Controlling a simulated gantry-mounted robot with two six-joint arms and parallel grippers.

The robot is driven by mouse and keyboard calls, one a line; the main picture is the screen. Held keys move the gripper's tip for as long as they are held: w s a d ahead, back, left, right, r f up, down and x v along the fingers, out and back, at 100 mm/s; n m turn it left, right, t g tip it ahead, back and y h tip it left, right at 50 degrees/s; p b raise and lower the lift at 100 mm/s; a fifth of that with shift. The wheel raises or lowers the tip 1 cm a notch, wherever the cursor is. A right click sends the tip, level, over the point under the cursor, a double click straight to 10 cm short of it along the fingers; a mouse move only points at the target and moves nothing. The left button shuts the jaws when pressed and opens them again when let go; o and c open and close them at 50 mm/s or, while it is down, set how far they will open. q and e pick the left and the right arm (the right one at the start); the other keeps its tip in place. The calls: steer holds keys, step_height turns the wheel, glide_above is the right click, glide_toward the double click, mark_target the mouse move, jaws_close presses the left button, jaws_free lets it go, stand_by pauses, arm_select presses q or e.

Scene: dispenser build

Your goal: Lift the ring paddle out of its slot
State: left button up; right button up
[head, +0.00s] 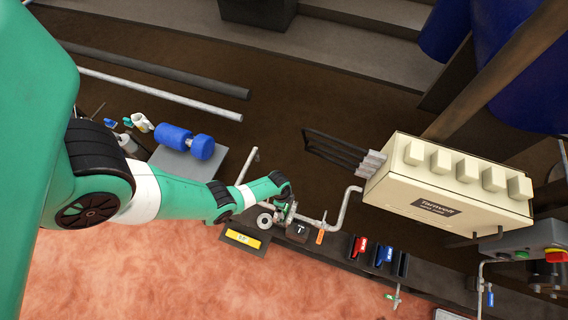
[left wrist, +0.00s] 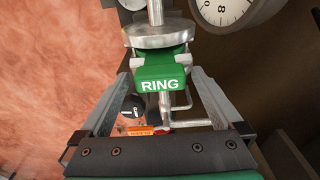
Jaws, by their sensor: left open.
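The ring paddle (left wrist: 160,82) is a green block with "RING" in white. In the left wrist view it sits upper middle, below a round metal disc (left wrist: 160,38) with a rod. My left gripper (left wrist: 163,80) is open, with one finger on each side of the paddle; gaps show between fingers and paddle, and I cannot tell how deep it lies between them. The slot is hidden. In the head view my left gripper (head: 284,208) is near the middle, over the pipework, and I cannot make out the paddle there. My right gripper is not in view.
A cream box (head: 445,185) with several knobs stands to the right. A gauge (left wrist: 222,10) is close by.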

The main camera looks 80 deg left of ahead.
arm_select(q)
steer(key=shift+f, duration=0.5)
steer(key=shift+w+r, duration=0.1)
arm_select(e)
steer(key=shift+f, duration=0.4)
arm_select(q)
jaws_close()
step_height(320, 180, up, 11)
steer(key=p, duration=1.1)
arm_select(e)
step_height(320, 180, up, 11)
arm_select(q)
step_height(320, 180, up, 5)
steer(key=p, duration=0.5)
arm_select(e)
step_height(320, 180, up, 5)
